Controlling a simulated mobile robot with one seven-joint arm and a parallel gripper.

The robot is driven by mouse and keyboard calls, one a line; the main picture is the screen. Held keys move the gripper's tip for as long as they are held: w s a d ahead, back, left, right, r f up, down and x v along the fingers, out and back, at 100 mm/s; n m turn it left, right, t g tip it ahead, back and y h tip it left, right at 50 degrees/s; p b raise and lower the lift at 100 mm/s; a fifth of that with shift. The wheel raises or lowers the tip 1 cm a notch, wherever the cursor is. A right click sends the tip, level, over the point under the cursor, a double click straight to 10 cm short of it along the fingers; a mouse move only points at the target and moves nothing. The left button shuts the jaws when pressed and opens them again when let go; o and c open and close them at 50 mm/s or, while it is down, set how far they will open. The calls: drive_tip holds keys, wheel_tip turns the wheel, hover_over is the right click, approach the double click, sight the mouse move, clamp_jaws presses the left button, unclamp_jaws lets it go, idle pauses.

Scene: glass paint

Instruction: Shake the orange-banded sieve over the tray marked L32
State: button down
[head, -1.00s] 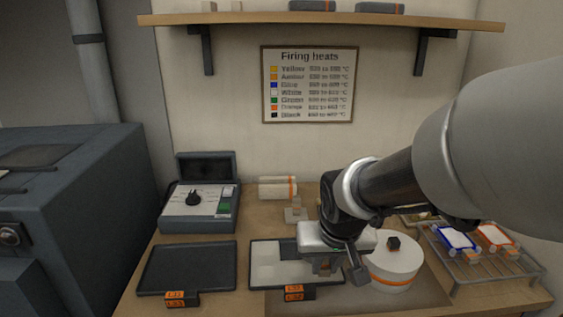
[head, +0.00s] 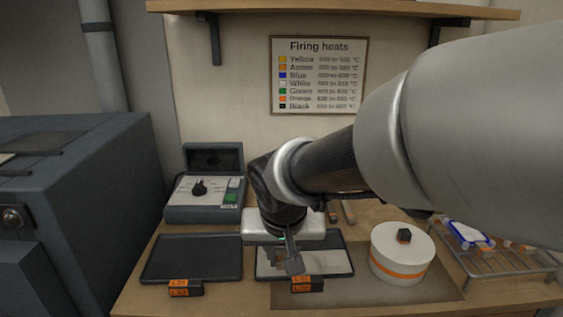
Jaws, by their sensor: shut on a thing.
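My gripper (head: 288,264) is over the middle tray, its jaws pointing down. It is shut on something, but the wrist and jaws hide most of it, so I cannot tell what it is. The middle tray (head: 346,262) is dark-rimmed with a pale sheet or layer in it, and has orange tags (head: 302,285) at its front. The left tray (head: 190,258) is dark and empty, also with orange tags (head: 180,288). The tag lettering is too blurred to read surely. A white drum with an orange band (head: 400,264) and a black knob stands right of the middle tray, apart from my gripper.
A wire rack (head: 512,262) with blue- and orange-edged pieces stands at the right. A grey control box (head: 205,190) is at the back left, beside a large grey cabinet (head: 70,200). A firing heats chart (head: 320,76) hangs under a shelf. My arm hides part of the back.

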drive_tip(key=w+d+p, duration=0.8)
drive_tip(key=d+p, duration=0.1)
drive_tip(key=d, duration=0.4)
drive_tip(key=a+b, duration=0.3)
drive_tip(key=a, duration=0.2)
drive_tip(key=a+b, duration=0.3)
drive_tip(key=a, duration=0.3)
drive_tip(key=a+b, duration=0.3)
drive_tip(key=a, duration=0.2)
drive_tip(key=shift+s+a+f, duration=0.1)
drive_tip(key=shift+s+a, duration=0.15)
drive_tip(key=shift+s, duration=0.1)
drive_tip(key=d, duration=0.2)
drive_tip(key=shift+d+p, duration=0.3)
drive_tip(key=shift+d, duration=0.1)
drive_tip(key=d+p, duration=0.4)
drive_tip(key=d, duration=1)
drive_tip(key=shift+w, duration=0.3)
idle(0.4)
